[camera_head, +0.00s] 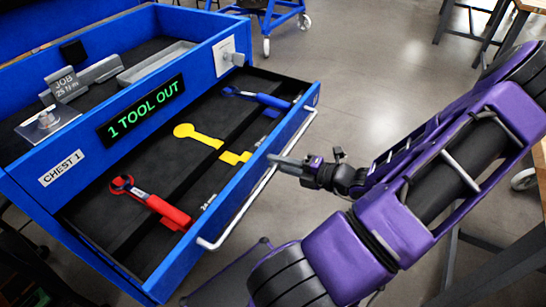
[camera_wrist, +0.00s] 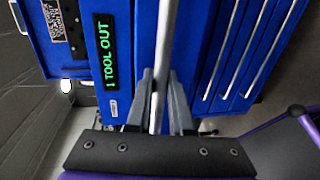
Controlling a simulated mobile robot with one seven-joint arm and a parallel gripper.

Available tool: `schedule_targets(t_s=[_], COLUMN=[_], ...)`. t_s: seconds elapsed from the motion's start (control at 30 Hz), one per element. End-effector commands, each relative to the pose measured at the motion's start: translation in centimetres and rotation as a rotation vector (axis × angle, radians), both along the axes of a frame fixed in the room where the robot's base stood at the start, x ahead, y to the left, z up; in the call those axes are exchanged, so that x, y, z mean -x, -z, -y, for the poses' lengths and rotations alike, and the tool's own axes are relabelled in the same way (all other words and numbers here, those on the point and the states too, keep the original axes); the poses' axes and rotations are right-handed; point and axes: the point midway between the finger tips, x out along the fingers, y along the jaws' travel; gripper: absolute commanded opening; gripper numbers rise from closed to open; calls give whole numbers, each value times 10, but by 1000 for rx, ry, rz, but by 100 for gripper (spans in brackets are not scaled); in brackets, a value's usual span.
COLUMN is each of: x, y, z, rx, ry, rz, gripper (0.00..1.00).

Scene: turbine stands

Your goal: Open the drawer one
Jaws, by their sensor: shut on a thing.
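Drawer one (camera_head: 290,130) is the blue top drawer of the tool chest (camera_head: 30,155), and it stands pulled out, its inside showing. Its long pale bar handle (camera_head: 246,208) runs along the drawer front. My gripper (camera_head: 275,160) is at the handle's far part in the head view. In the wrist view my gripper (camera_wrist: 160,76) has its two grey fingers on either side of the handle bar (camera_wrist: 165,45), closed on it. In the drawer lie a red wrench (camera_head: 152,204) and a blue tool (camera_head: 258,98), with a flat yellow tool-shaped area (camera_head: 198,135) between them.
A display (camera_head: 147,111) on the chest reads "1 TOOL OUT". Several lower drawers with bar handles (camera_wrist: 242,50) show in the wrist view. A grey job holder (camera_head: 75,82) stands on the chest top. Open grey floor (camera_head: 365,75) lies beyond the drawer; table legs stand at right.

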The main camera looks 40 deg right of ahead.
Motion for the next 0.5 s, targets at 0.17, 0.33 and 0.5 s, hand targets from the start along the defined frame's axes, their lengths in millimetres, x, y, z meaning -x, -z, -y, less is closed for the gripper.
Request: schedule_targets(t_s=[0.17, 0.33, 0.5], x=[30, 47, 50], y=[-4, -1, 1], z=[12, 18, 19], rx=[1, 0, 1], ry=[5, 3, 3], rz=[-8, -5, -5], gripper=[0, 0, 0])
